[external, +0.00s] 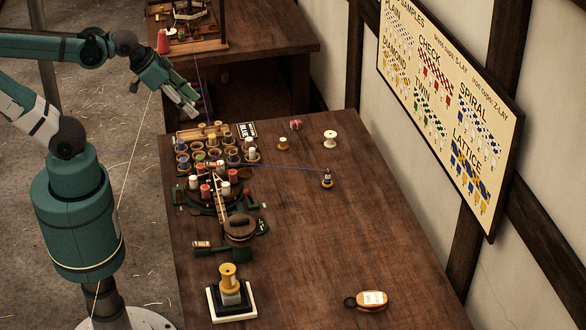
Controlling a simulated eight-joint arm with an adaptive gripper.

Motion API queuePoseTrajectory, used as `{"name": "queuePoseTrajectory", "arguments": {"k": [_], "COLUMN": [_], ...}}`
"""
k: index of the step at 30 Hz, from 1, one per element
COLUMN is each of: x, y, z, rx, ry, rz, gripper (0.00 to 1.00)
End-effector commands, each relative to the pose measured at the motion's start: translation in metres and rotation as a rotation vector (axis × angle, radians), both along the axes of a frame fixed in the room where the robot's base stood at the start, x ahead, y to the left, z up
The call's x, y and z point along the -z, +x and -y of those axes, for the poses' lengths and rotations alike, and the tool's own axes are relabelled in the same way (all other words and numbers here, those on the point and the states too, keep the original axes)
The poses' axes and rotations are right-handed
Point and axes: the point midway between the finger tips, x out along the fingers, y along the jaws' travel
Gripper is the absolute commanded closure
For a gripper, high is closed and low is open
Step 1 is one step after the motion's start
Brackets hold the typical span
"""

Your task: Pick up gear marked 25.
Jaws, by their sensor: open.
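My gripper (190,108) is open and empty. It hangs in the air beyond the far left corner of the near table, well apart from the things on the table. I cannot make out a gear marked 25; any such number is too small to read here. Dark green and brown machine parts lie around a round brown piece (240,229) at the table's left side. Whether one of them is a gear I cannot tell.
A rack of several coloured spools (184,157) crowds the left of the wooden table (330,235). A yellow spool on a black-and-white base (229,280) stands at the front left. An orange labelled object (372,298) lies front right. The table's middle is mostly clear.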

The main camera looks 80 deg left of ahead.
Motion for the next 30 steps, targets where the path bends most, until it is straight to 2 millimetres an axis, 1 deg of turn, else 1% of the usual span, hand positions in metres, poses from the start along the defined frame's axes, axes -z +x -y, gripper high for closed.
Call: {"name": "queuePoseTrajectory", "arguments": {"k": [3,5,6,16,20,26,30], "x": [0.000,0.000,0.000,0.000,0.000,-0.001,-0.001], "y": [0.000,0.000,0.000,0.000,0.004,0.017,0.033], "z": [0.000,0.000,0.000,0.000,-0.002,-0.007,-0.014], "rx": [0.000,0.000,0.000,0.001,0.006,0.031,0.060], "ry": [0.000,0.000,0.000,0.001,0.007,0.029,0.055], "rz": [0.000,0.000,0.000,-0.001,-0.006,-0.027,-0.050], "gripper": [0.59,0.67,0.68,0.68,0.68,0.68,0.68]}}
